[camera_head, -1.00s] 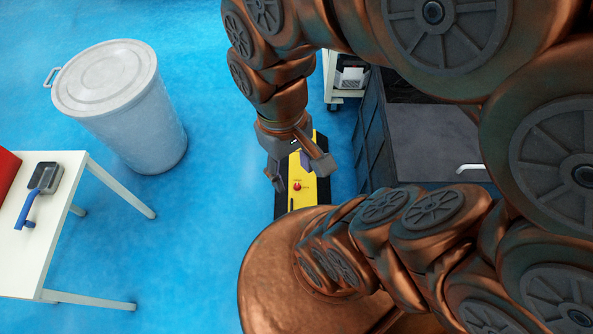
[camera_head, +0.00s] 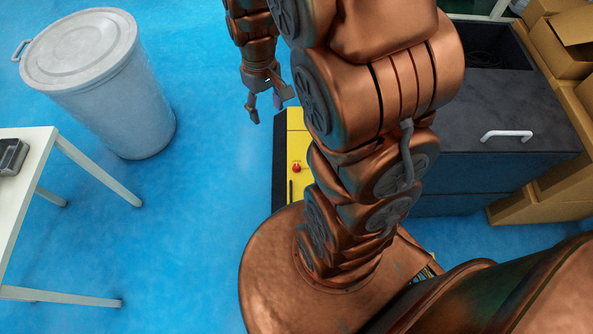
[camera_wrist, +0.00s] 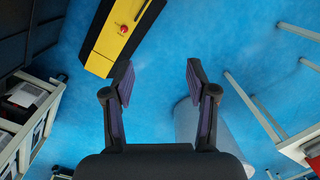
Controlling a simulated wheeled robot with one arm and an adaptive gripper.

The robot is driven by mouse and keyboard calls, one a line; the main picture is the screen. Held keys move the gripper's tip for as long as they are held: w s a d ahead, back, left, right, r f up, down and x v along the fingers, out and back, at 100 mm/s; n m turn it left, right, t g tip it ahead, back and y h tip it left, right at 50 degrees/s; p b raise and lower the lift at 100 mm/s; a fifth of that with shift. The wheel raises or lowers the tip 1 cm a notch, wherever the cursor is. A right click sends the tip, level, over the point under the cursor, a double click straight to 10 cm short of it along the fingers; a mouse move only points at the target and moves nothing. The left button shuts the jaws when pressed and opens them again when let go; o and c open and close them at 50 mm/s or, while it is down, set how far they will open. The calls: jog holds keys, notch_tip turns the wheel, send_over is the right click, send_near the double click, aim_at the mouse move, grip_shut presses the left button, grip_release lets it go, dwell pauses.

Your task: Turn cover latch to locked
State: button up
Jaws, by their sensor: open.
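No cover latch can be made out in either view. My gripper (camera_head: 270,103) hangs over the blue floor at the top middle of the head view, just beyond the front of my yellow and black base. In the wrist view my gripper (camera_wrist: 160,78) has its two fingers wide apart, with only blue floor between them. It is open, holds nothing and touches nothing. A dark cabinet (camera_head: 480,113) with a white handle (camera_head: 508,135) stands right of my arm, which hides part of it.
A grey lidded bin (camera_head: 105,90) stands at the upper left. A white table (camera_head: 30,190) is at the left edge. Cardboard boxes (camera_head: 565,60) are stacked right of the cabinet. White shelving (camera_wrist: 35,120) with devices is at the wrist view's left. Blue floor lies clear between bin and base.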

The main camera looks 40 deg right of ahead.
jog(key=w+d+f+b, duration=0.3)
jog(key=f, duration=0.6)
jog(key=w+d+f+b, duration=0.3)
jog(key=f+b, duration=0.1)
jog(key=f, duration=0.4)
jog(key=w+d+f+b, duration=0.3)
jog(key=f, duration=0.6)
jog(key=n+t+b, duration=0.1)
jog(key=b, duration=1)
send_over(297, 166)
notch_tip(297, 166, down, 29)
jog(key=shift+a+f, duration=0.1)
jog(key=shift+a, duration=0.05)
jog(key=shift+f, duration=0.6)
jog(key=shift+f+b, duration=1.4)
jog(key=shift+f, duration=2.2)
jog(key=shift+c, duration=0.2)
grip_shut()
